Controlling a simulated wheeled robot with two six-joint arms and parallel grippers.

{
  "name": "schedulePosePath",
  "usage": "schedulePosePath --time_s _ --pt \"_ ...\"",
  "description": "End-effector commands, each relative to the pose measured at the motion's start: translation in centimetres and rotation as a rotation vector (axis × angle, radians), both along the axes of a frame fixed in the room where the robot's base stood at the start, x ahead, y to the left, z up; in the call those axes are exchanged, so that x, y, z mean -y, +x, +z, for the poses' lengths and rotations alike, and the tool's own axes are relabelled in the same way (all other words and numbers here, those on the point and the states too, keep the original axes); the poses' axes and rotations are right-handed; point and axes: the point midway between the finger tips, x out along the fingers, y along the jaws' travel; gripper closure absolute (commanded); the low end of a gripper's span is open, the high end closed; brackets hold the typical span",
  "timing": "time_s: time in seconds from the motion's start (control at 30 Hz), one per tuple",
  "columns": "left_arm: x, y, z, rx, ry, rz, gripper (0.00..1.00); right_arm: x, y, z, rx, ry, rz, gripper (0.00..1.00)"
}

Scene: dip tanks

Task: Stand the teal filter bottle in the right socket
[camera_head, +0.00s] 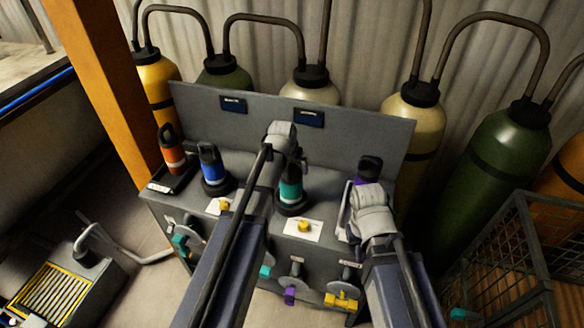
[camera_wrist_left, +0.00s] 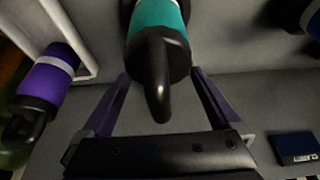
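The teal filter bottle (camera_head: 291,187) stands upright in a black socket, the right one of two on the grey bench, in the head view. In the left wrist view the bottle (camera_wrist_left: 158,22) shows its black cap and hooked spout pointing toward the camera. My left gripper (camera_head: 288,157) is over the bottle's top. In the left wrist view its two fingers (camera_wrist_left: 161,80) are spread on either side of the cap, and they look open, not clamped on it. My right gripper (camera_head: 358,190) is beside the purple bottle (camera_head: 366,169); its fingers are too hidden to read.
A blue bottle (camera_head: 212,164) stands in the left socket. An orange bottle (camera_head: 171,150) stands in a dark tray at the bench's left end. Yellow buttons (camera_head: 304,226) sit in front of the sockets. A grey back panel (camera_head: 360,130) rises behind, and a wire cage (camera_head: 500,270) is at right.

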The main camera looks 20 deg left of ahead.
Motion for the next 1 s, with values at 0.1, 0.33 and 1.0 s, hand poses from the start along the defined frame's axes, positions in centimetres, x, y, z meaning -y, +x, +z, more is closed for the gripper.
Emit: schedulePosePath --time_s 0.1,0.33,1.0 --pt "0.0 0.0 0.0 0.0 0.0 0.0 0.0 0.0 0.0 0.0 0.0 0.0 0.0 1.0" --pt "0.0 0.0 0.3 0.0 0.0 0.0 0.0 0.0 0.0 0.3 0.0 0.0 0.0 1.0" --pt "-0.1 -3.1 8.3 0.0 0.0 0.0 0.0 0.0 0.0 8.3 0.0 0.0 0.003 1.0"
